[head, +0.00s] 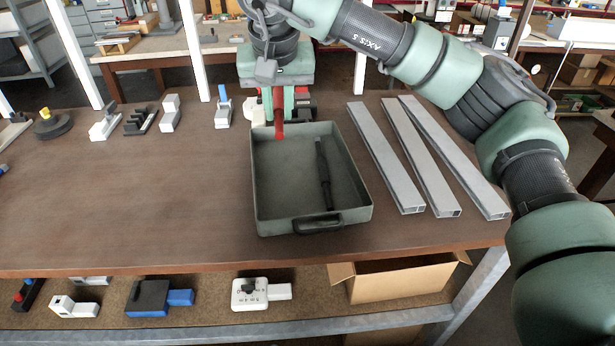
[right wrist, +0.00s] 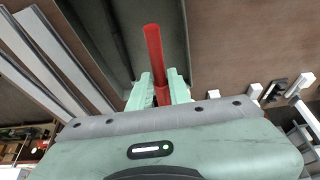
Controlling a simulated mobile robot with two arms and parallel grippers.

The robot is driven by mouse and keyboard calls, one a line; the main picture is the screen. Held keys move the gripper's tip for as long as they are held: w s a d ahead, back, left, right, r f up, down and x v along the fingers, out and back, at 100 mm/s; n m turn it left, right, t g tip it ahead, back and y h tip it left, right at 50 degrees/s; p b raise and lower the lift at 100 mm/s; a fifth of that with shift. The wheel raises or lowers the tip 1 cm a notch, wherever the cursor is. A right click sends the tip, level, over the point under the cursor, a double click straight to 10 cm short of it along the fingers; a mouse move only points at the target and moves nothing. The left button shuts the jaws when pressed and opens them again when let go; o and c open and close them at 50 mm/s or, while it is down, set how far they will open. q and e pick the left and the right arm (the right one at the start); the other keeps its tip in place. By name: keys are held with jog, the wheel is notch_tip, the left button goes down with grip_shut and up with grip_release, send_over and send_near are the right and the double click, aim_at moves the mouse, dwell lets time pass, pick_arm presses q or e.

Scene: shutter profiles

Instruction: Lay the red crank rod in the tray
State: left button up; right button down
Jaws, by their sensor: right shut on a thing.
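The red crank rod (head: 279,115) is in my right gripper (head: 278,103), which is shut on it. In the head view the rod hangs down over the far wall of the grey-green tray (head: 262,195). In the right wrist view the red rod (right wrist: 154,58) sticks out from between the green fingers (right wrist: 159,88). The tray stands on the brown bench, with a handle at its front. A dark rod (head: 324,175) lies inside it on the right. My left gripper is in neither view.
Three grey metal profiles (head: 385,158) lie right of the tray. Several small fittings (head: 170,113) stand along the bench's back edge. The bench left of the tray (head: 150,195) is clear. A cardboard box (head: 395,281) and more parts are on the lower shelf.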

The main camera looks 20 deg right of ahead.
jog(key=p, duration=0.5)
send_over(283, 194)
jog(key=s, duration=0.2)
jog(key=f, duration=1.5)
jog(key=shift+w+a+f, duration=0.15)
jog(key=shift+w, duration=0.1)
notch_tip(283, 194, down, 3)
jog(key=shift+f+p, duration=0.15)
jog(key=shift+p, duration=0.5)
jog(key=shift+f, duration=0.5)
jog(key=c, duration=1.3)
grip_release()
